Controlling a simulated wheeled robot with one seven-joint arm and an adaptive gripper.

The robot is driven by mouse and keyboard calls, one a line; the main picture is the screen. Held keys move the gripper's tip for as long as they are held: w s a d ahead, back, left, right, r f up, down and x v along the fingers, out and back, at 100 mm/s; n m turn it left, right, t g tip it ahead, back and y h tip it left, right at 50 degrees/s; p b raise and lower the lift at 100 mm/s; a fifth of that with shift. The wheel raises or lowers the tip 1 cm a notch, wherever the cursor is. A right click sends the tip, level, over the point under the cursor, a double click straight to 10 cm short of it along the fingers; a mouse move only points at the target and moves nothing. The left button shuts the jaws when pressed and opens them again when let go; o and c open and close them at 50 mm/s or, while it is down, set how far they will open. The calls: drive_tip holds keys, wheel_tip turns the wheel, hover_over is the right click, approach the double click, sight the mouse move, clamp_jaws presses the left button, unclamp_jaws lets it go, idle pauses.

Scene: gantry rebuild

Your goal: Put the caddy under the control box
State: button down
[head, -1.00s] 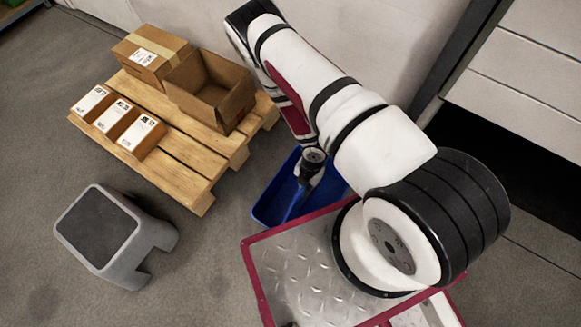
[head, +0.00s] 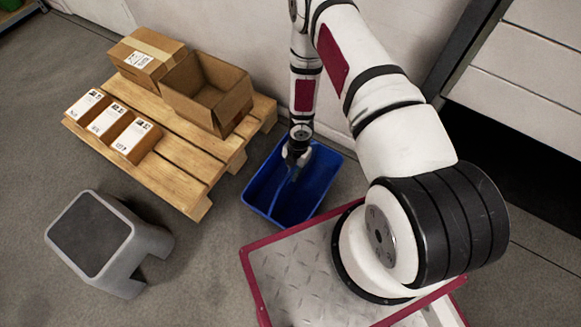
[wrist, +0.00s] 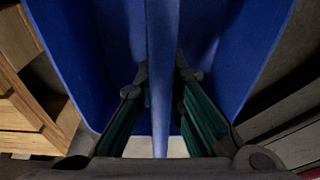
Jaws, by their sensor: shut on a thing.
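The caddy (head: 312,188) is a blue open bin with a central handle bar. In the head view it is between the pallet and my base, close to the wall. My gripper (head: 297,158) reaches down into it from above. In the wrist view my gripper (wrist: 162,85) has a finger on each side of the blue handle bar (wrist: 160,120) and is shut on it. The caddy's side walls (wrist: 85,60) slope on either side. I cannot tell whether its bottom touches the floor. I see no control box that I can make out.
A wooden pallet (head: 183,172) with cartons stands left of the caddy. A grey step stool (head: 125,262) is at lower left. The red-rimmed metal deck (head: 295,280) is just in front of the caddy. A pale wall (head: 240,30) runs behind. Floor is clear between stool and deck.

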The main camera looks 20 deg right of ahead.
drive_tip(key=shift+w+d+f+b, duration=0.1)
drive_tip(key=shift+w+f+b, duration=1.6)
drive_tip(key=shift+w, duration=0.25)
drive_tip(key=shift+f, duration=0.15)
drive_tip(key=c, duration=1.7)
unclamp_jaws()
drive_tip(key=r+p, duration=0.1)
drive_tip(key=r, duration=0.3)
drive_tip(key=d+r+p, duration=0.1)
drive_tip(key=r+p, duration=0.1)
drive_tip(key=r, duration=0.2)
drive_tip(key=w+r+p, duration=0.1)
drive_tip(key=r, duration=0.3)
drive_tip(key=shift+d+p, duration=0.25)
drive_tip(key=shift+p, duration=0.1)
